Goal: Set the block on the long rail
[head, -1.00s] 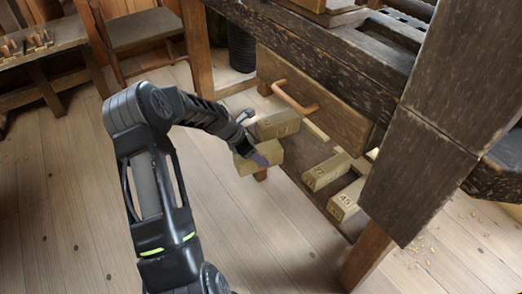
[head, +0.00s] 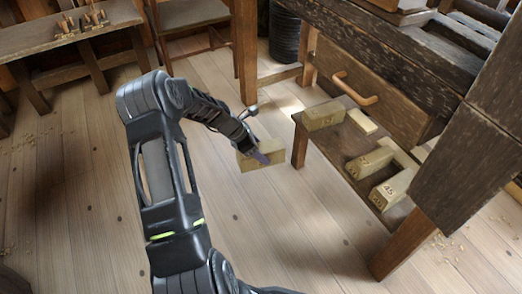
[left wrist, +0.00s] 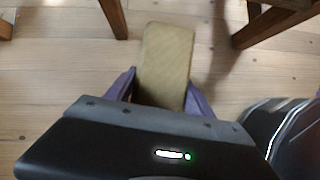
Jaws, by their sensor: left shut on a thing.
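My left gripper (head: 258,155) is shut on a tan wooden block (head: 268,158) and holds it in the air over the plank floor, left of the low shelf under the workbench. In the left wrist view the block (left wrist: 166,50) stands out between the purple fingers of the gripper (left wrist: 162,88), with only floor behind it. I cannot tell for sure which timber is the long rail; a dark long beam (head: 352,45) runs along the bench top. My right gripper is not in view.
The low shelf (head: 335,150) bears several numbered blocks, such as one at its far left end (head: 323,116) and one marked 45 (head: 393,190). The bench has a drawer (head: 375,98) with a protruding handle. A dark slanted panel (head: 475,150) stands at right.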

